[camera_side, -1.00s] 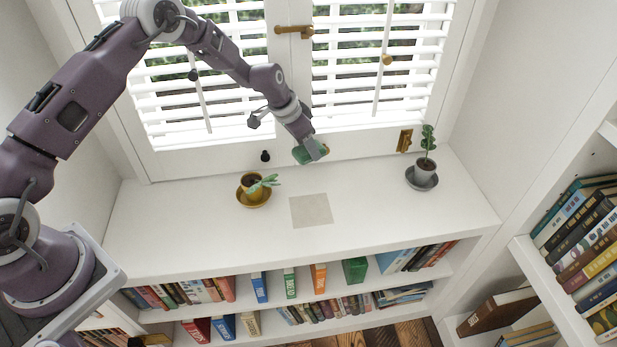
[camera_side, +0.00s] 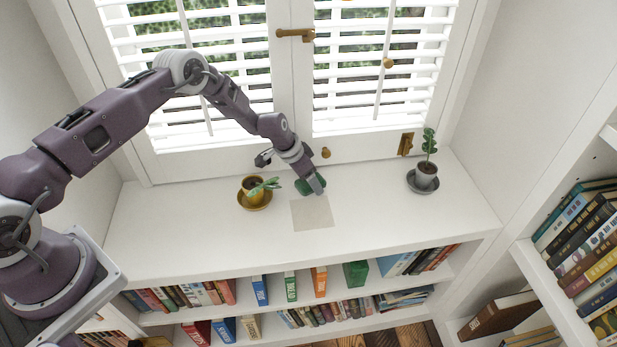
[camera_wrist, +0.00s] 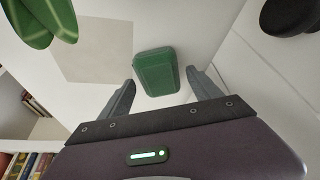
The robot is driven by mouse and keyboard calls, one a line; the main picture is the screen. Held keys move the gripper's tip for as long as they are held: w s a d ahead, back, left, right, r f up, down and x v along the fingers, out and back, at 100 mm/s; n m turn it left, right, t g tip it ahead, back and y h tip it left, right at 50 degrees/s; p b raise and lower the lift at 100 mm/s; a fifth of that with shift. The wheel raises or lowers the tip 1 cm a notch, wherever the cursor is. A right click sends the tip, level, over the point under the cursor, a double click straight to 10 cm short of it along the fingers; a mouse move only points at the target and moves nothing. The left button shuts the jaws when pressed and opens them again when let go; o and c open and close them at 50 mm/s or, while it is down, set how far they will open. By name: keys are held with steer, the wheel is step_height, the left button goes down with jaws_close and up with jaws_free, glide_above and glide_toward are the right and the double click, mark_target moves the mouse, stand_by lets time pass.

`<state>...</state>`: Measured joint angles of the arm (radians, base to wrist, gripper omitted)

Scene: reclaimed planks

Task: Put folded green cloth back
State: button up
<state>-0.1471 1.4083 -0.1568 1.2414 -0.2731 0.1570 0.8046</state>
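The folded green cloth (camera_side: 306,187) is a thick dark green bundle at my gripper, low over the white shelf top. In the wrist view the cloth (camera_wrist: 157,72) sits between and just beyond the two fingertips. A flat beige square (camera_side: 312,212) lies on the shelf top just in front of the cloth. In the wrist view the square (camera_wrist: 90,50) is left of the cloth. I cannot tell whether the cloth touches the shelf.
A yellow potted plant (camera_side: 255,192) stands left of the gripper on its saucer. A grey potted plant (camera_side: 425,175) stands at the right on a dark saucer. Windows with white blinds (camera_side: 375,70) rise behind. Bookshelves (camera_side: 330,290) lie below the front edge.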

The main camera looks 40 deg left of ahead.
steer(key=v, duration=1.2)
steer(key=shift+r, duration=0.25)
steer(key=s+d+r, duration=0.1)
steer(key=s+r, duration=0.4)
steer(key=r, duration=0.4)
steer(key=s+r+n+y, duration=0.1)
steer(key=s+r, duration=0.4)
steer(key=r, duration=0.3)
steer(key=s+d+r, duration=0.1)
steer(key=s+r, duration=0.4)
steer(key=r, duration=0.4)
steer(key=s+r+n, duration=0.1)
steer(key=s+r, duration=0.1)
steer(key=s, duration=1)
steer(key=s+r+n+t, duration=0.1)
steer(key=s+r+n, duration=0.1)
steer(key=s, duration=0.9)
steer(key=shift+s+n+y, duration=0.3)
steer(key=shift+s+y, duration=0.05)
steer(key=shift+y, duration=0.05)
